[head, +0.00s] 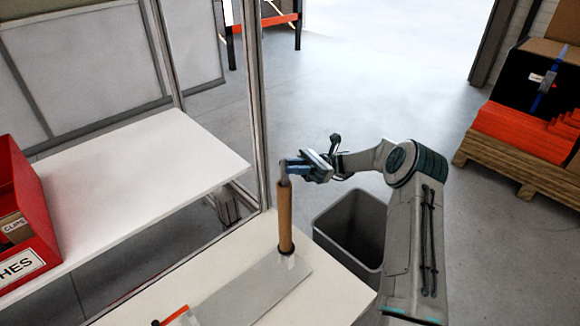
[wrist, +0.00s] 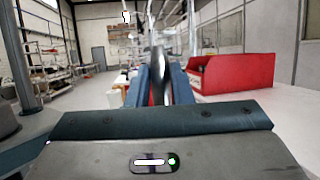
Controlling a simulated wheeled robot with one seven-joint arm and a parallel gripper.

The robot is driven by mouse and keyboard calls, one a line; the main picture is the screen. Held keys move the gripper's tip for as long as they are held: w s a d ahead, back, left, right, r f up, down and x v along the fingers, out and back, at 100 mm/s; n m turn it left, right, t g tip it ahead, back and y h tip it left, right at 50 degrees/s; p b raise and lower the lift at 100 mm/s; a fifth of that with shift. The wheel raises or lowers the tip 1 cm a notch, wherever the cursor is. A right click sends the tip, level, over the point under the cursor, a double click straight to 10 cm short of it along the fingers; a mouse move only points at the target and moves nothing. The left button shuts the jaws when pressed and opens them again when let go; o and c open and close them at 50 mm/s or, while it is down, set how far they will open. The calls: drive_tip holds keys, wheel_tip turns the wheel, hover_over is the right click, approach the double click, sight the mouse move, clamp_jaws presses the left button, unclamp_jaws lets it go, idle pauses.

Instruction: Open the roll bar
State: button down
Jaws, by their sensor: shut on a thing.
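The roll bar (head: 285,218) looks like an upright orange-brown cylinder with a grey top end and a dark ring at its foot. It stands at the end of a flat grey plate (head: 250,292) on the white table. My gripper (head: 287,168) reaches in from the right and is shut on the bar's grey top end. In the wrist view, a dark, shiny rounded piece (wrist: 158,62) stands between the two blue fingers. The fingers hide part of it.
A grey bin (head: 350,225) stands on the floor right of the table. A metal post (head: 257,110) rises behind the bar. A red box (head: 25,215) sits on the white bench at left. An orange-edged item (head: 175,314) lies at the table's front.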

drive_tip(key=shift+w+d+f+y, duration=0.1)
drive_tip(key=shift+w+d+y, duration=0.35)
drive_tip(key=shift+d, duration=0.15)
drive_tip(key=c, duration=1.3)
unclamp_jaws()
drive_tip(key=shift+d, duration=0.1)
drive_tip(key=shift+w, duration=0.1)
drive_tip(key=b+v, duration=0.6)
drive_tip(key=v, duration=0.7)
drive_tip(key=shift+w+d+b, duration=0.15)
drive_tip(key=shift+d+b, duration=0.2)
drive_tip(key=shift+b, duration=0.05)
